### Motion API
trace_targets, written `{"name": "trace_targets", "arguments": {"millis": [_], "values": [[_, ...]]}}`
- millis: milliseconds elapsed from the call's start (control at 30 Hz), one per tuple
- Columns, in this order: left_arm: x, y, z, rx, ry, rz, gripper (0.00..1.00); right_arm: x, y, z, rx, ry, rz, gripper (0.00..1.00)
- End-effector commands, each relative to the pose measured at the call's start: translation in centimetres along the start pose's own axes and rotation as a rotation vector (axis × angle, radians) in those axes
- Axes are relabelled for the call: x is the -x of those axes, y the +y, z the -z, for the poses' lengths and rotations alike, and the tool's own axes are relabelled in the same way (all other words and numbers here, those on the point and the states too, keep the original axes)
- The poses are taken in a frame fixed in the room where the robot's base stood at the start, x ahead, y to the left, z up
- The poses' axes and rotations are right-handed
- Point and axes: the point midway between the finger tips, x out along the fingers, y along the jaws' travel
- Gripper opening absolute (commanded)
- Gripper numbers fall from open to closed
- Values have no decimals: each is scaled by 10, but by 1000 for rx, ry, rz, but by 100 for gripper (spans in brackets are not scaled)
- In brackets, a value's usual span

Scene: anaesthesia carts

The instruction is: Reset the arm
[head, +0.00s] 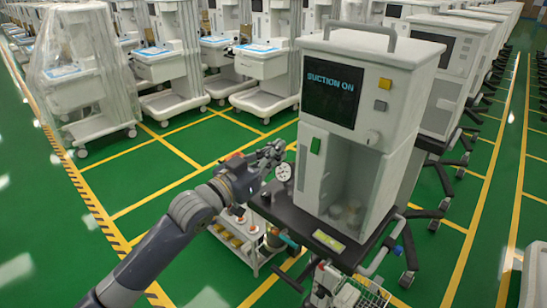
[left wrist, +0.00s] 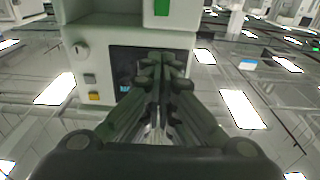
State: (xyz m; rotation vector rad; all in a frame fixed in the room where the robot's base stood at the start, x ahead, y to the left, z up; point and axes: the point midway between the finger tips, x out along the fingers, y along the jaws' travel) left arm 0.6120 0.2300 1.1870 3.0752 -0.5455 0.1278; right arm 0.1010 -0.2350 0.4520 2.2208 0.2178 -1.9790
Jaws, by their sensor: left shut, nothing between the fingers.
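My left arm comes in from the lower left in the head view. Its gripper (head: 272,155) is shut and empty, beside the left side of the near anaesthesia cart (head: 405,75). In the left wrist view the fingers (left wrist: 160,64) are closed together in front of the cart's front, which appears upside down. The cart's dark screen (head: 331,92) reads "SUCTION ON". A green switch (head: 315,146) sits below it, with a yellow button (head: 385,84) and a grey button (head: 380,105) to its right. I cannot tell whether the gripper touches the cart. My right gripper is not in view.
A round gauge (head: 283,172) is close to the gripper. A small trolley (head: 236,236) stands below, and a wire basket (head: 362,294) is at the bottom. Rows of other carts (head: 265,60) stand behind. The green floor (head: 130,185) at left is mostly clear.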

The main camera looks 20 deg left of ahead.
Motion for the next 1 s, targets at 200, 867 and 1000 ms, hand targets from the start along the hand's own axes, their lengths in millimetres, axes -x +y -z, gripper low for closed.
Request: {"name": "trace_targets", "arguments": {"millis": [200, 867, 1000], "values": [[6, 0, 1, -1, -1, 0, 0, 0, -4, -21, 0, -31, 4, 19], [3, -35, -89, 34, -135, 94, 0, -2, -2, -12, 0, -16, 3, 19], [19, -59, -193, 56, -291, 179, 0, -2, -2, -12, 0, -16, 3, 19]]}}
